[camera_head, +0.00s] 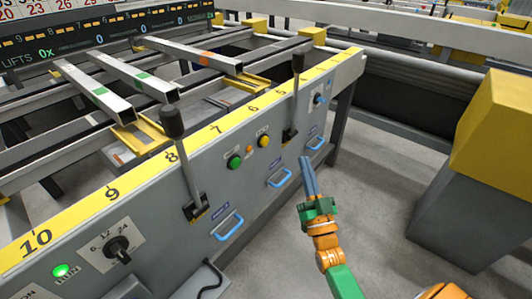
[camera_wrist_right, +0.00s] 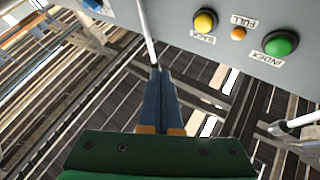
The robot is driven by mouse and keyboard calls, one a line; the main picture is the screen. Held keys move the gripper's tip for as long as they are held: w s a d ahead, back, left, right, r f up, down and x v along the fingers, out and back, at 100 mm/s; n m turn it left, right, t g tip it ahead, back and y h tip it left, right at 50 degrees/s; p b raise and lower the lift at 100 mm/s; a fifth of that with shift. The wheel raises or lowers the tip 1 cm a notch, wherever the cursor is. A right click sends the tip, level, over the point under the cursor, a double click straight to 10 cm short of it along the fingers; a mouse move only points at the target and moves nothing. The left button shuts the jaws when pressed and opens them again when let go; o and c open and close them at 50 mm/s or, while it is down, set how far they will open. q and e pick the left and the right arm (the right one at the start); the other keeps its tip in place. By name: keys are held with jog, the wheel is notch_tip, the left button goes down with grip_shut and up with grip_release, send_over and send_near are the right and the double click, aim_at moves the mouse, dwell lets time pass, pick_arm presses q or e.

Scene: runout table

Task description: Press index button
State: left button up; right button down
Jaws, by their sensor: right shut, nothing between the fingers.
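The index button is the green round button (camera_head: 234,162) on the grey front panel of the runout table. In the right wrist view the green button (camera_wrist_right: 281,43) is upper right, with an INDEX label beside it that appears upside down. My right gripper (camera_head: 306,162) is in front of the panel, to the right of the button in the head view. In the wrist view its blue fingers (camera_wrist_right: 160,72) are together with nothing between them, apart from the button. My left gripper is not in view.
A small orange light (camera_head: 249,149) and a yellow button (camera_head: 263,141) sit beside the green button. Black-knobbed levers (camera_head: 174,123) (camera_head: 298,62) and blue handles (camera_head: 229,227) (camera_head: 280,178) stick out of the panel. A yellow-topped grey post (camera_head: 495,130) stands right; grey floor lies between.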

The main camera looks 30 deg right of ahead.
aim_at(264, 141)
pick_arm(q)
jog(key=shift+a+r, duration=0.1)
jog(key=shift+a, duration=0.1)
pick_arm(e)
jog(key=shift+r, duration=0.1)
pick_arm(q)
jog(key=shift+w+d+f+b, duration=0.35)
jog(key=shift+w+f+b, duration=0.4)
jog(key=shift+b, duration=0.25)
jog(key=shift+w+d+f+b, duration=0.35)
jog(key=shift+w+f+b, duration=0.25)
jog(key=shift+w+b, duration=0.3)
pick_arm(e)
jog(key=w+a, duration=0.3)
jog(key=w, duration=0.5)
jog(key=shift+a, duration=0.2)
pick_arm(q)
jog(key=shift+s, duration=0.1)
pick_arm(e)
jog(key=shift+w, duration=0.1)
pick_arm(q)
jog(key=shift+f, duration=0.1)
pick_arm(e)
jog(key=shift+w, duration=0.1)
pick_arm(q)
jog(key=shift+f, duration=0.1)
pick_arm(e)
jog(key=shift+w+a, duration=0.2)
jog(key=shift+w, duration=0.1)
